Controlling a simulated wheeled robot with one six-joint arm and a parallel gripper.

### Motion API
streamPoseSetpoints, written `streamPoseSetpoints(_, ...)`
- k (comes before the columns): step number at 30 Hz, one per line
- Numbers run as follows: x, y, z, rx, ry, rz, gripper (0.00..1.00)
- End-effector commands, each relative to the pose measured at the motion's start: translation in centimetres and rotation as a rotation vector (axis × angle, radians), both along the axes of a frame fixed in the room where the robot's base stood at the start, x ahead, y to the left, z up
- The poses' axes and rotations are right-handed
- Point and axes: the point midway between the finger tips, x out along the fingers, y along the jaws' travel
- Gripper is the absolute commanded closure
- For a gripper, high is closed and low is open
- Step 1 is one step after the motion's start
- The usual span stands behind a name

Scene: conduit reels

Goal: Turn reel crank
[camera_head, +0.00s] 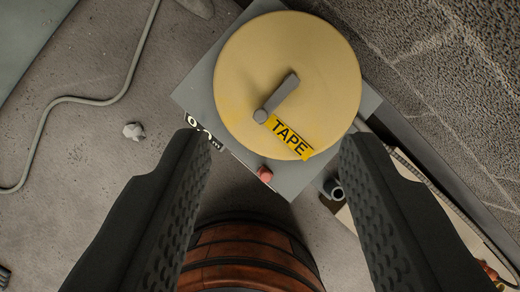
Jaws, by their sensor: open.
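A round yellow reel (245,70) sits on a grey square-cornered base (205,85) in the upper middle of the view. A grey crank (278,96) lies across its face, with a round knob at its lower left end and an arm running to the upper right. A yellow label reading "TAPE" (289,137) is just below the crank. My gripper (272,150) is open and empty, its two dark fingers on either side of the base's lower part. The reel and crank lie beyond the fingertips, not between the pads.
A brown wooden barrel (245,258) stands below the base, between my fingers. A red button (265,174) is on the base's lower edge. A grey cable (85,101) runs along the left floor. A rough dark surface (450,80) fills the upper right.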

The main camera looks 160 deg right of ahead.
Motion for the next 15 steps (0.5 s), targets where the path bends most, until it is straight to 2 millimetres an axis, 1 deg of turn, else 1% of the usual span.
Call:
streamPoseSetpoints(1,0.7,0.0,-1.7,-0.002,0.048,0.003,0.55)
streamPoseSetpoints(9,3.0,0.0,-10.0,-0.011,0.292,0.027,0.55)
streamPoseSetpoints(12,3.5,0.0,-12.8,-0.014,0.376,0.036,0.55)
streamPoseSetpoints(15,3.8,0.0,-15.2,-0.014,0.446,0.043,0.55)
